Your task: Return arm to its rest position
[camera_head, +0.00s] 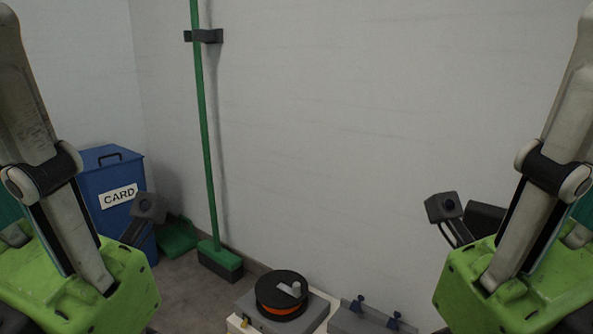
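My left arm (35,150) comes in at the left edge, its pale link slanting down to a green housing. A small dark camera-like block on a bracket sticks out beside it. My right arm (560,150) stands at the right edge in a nearly mirrored pose, with a similar dark block beside it. Neither gripper's fingers show, so I cannot see whether they are open, shut or holding anything.
A blue bin (113,220) marked CARD stands in the left corner. A green broom (207,150) leans upright in a wall clip (203,36), beside a green dustpan (177,238). A black-and-orange reel (282,296) sits low at bottom centre, left of a grey fixture (357,322) with blue knobs.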

